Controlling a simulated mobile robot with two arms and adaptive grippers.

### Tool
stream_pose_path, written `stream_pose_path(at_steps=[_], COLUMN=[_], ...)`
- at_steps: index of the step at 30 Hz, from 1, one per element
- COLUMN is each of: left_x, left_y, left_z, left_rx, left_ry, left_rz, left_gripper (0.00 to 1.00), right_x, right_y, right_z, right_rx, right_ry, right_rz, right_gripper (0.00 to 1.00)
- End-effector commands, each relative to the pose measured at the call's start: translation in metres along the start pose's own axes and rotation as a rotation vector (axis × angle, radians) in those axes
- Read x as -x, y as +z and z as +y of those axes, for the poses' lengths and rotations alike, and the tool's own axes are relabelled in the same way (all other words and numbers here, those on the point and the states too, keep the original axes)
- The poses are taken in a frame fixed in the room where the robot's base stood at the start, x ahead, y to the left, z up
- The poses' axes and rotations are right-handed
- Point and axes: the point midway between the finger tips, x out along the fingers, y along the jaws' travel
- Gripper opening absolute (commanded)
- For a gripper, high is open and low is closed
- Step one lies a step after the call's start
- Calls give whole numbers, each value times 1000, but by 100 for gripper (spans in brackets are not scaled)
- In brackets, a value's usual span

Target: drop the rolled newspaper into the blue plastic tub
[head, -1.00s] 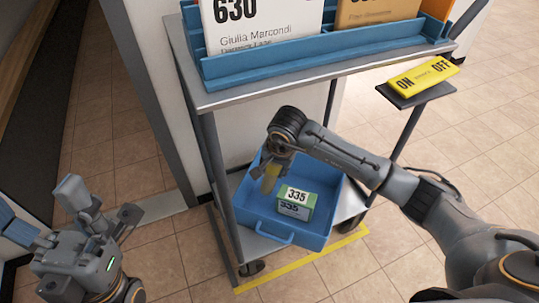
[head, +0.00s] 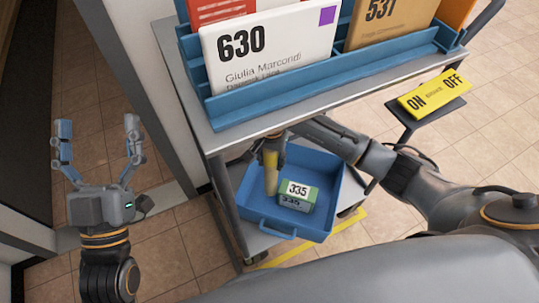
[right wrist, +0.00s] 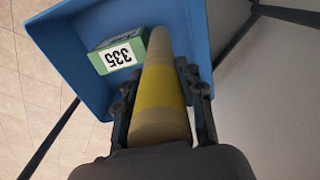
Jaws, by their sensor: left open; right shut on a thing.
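The rolled newspaper (right wrist: 158,90), tan with a yellow band, is held between the fingers of my right gripper (right wrist: 162,105). In the head view the roll (head: 270,173) hangs roughly upright over the left part of the blue plastic tub (head: 325,170). The tub (right wrist: 62,40) also shows in the right wrist view, behind the roll; whether the roll touches its floor I cannot tell. My right gripper (head: 273,150) is partly hidden by the cart's upper shelf in the head view. My left gripper (head: 98,150) is open and empty, left of the cart.
A green box labelled 335 (head: 297,195) lies in the tub, right of the roll. The tub stands on the cart's lower shelf. Above, the upper shelf (head: 300,105) carries a blue rack of mail. A yellow ON/OFF panel (head: 435,92) is at right.

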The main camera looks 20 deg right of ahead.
Motion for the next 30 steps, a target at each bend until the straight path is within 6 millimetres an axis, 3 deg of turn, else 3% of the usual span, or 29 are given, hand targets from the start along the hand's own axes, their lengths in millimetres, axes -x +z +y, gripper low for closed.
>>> stream_pose_path(at_steps=[1, 9, 30], left_x=[2, 6, 11], left_y=[-7, -37, -50], left_z=[1, 4, 6], left_rx=[3, 11, 15], left_ry=[3, 9, 12], left_rz=[53, 218, 296], left_gripper=[87, 87, 87], right_x=[-8, -15, -19], right_y=[2, 4, 4], right_z=[0, -2, -2], right_rx=[2, 7, 8], right_ry=[0, -1, -1], right_rz=[-2, 1, 1], right_gripper=[0, 0, 0])
